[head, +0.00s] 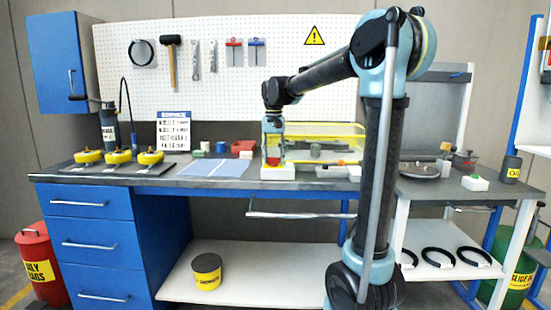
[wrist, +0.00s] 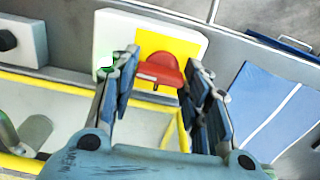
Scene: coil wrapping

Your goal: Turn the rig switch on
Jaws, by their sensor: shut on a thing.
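The rig switch is a white box (wrist: 118,32) with a yellow plate (wrist: 182,45) and a red handle (wrist: 160,69). In the head view the white box (head: 278,174) sits near the front edge of the bench, at the front of a yellow-framed guard. My gripper (wrist: 158,80) is around the red handle, one finger on each side, and is shut on it. In the head view my gripper (head: 273,150) points down over the box. A small green spot (wrist: 105,71) shows beside the left finger. The fingertips partly hide the plate.
The yellow-framed clear guard (head: 325,132) stands behind the switch. Another small box (head: 338,172) lies to its right. A blue mat (head: 215,168) lies flat to its left. A grey disc (head: 420,170) rests on the right bench.

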